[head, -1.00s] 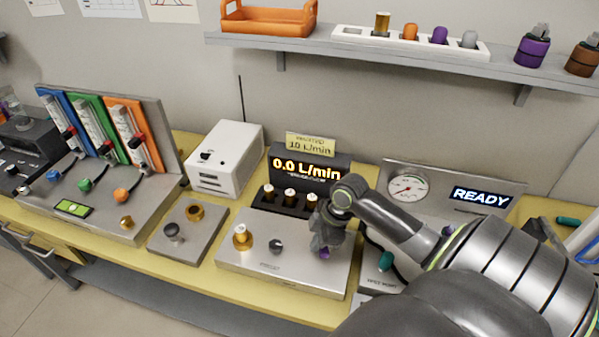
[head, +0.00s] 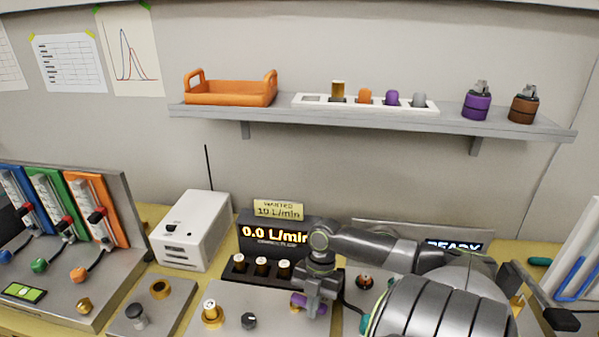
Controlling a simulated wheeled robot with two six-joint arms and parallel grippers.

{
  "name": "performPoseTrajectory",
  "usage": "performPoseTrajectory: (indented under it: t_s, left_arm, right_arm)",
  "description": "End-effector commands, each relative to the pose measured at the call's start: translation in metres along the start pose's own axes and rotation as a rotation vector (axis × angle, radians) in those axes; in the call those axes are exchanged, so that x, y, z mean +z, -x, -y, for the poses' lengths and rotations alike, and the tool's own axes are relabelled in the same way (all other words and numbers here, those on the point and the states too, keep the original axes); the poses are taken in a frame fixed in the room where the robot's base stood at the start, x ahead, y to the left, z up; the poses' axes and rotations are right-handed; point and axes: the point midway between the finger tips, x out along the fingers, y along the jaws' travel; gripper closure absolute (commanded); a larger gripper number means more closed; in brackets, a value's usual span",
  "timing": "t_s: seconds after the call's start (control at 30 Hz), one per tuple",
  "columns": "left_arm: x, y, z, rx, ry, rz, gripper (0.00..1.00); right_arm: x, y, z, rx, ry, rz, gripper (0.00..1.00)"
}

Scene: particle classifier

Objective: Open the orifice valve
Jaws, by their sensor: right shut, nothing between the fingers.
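My right gripper (head: 312,303) points down over the right part of a metal panel (head: 275,295). It is shut and empty, close to a purple fitting (head: 299,300) on that panel; whether they touch cannot be told. A teal knob (head: 364,324) shows at the bottom, mostly hidden behind my right arm. I cannot read any label naming the orifice valve in this view. The display box (head: 245,217) behind the panel reads 0.0 L/min, and a note (head: 278,210) on it says wanted 10 L/min. My left gripper is not in view.
The panel also has a brass fitting (head: 212,314) and a dark knob (head: 249,321). A white box (head: 190,230) stands behind left. The READY panel (head: 390,231) is partly covered by my arm. A wall shelf (head: 350,116) carries a tray and several bottles and plugs.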

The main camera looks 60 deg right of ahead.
Motion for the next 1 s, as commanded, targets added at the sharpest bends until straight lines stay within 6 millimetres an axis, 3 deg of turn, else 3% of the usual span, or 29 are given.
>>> performPoseTrajectory:
  t_s: [0.27, 1.0]
  left_arm:
    - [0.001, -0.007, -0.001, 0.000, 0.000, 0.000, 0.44]
    - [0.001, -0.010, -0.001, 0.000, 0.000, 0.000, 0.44]
  right_arm:
    - [0.013, 0.004, 0.008, -0.058, 0.166, 0.001, 1.00]
    - [0.020, 0.007, 0.010, -0.054, 0.155, 0.003, 1.00]
